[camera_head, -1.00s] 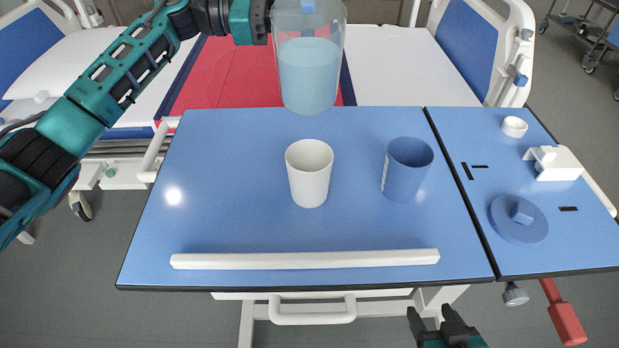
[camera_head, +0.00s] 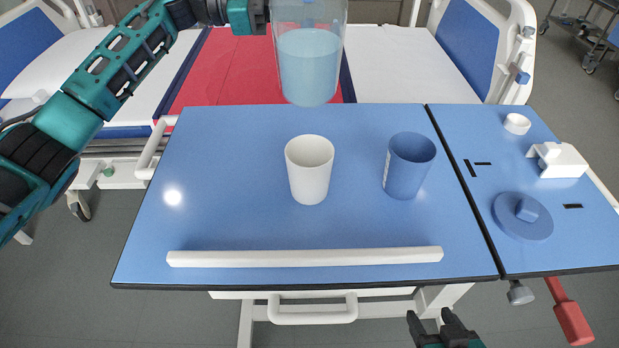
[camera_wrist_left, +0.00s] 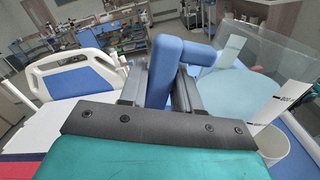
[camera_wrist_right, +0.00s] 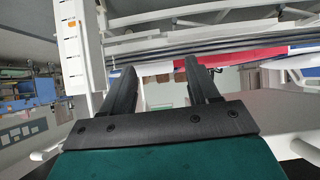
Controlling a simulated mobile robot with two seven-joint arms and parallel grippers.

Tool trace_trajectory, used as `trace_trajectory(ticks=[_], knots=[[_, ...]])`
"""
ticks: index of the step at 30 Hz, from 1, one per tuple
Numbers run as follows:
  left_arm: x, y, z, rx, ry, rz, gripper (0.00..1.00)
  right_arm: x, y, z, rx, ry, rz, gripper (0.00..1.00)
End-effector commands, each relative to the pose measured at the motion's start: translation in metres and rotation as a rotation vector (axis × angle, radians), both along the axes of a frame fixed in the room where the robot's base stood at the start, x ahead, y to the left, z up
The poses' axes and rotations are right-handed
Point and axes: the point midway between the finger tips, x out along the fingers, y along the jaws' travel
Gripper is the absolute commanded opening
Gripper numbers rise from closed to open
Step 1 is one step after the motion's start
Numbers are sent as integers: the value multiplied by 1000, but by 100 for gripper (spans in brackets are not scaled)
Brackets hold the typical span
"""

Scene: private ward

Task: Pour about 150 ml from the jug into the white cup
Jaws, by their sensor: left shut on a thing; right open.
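The clear jug (camera_head: 308,65) holds pale blue liquid and hangs upright in the air above the far edge of the table, behind the white cup. My left gripper (camera_wrist_left: 170,85) is shut on the jug's blue handle (camera_wrist_left: 181,55); in the head view the jaws are at the top edge. The jug's wall also shows in the left wrist view (camera_wrist_left: 235,95). The white cup (camera_head: 309,172) stands upright on the blue table, its inside looking empty. Its rim shows at the lower right of the left wrist view (camera_wrist_left: 270,143). My right gripper (camera_head: 433,322) is open and empty below the table's front edge.
A blue cup (camera_head: 409,168) stands right of the white cup. A white bar (camera_head: 305,258) lies along the front of the table (camera_head: 230,215). On the right panel are a blue lid (camera_head: 523,217), a white ring (camera_head: 517,124) and a white block (camera_head: 558,160).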

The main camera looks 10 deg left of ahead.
Motion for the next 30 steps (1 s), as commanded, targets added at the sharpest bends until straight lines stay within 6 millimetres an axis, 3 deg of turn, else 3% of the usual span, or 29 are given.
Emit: trace_trajectory(ticks=[30], knots=[[0, 0, 7, 11, -82, 0, 0, 1, 0, -24, 0, -4, -1, 60]])
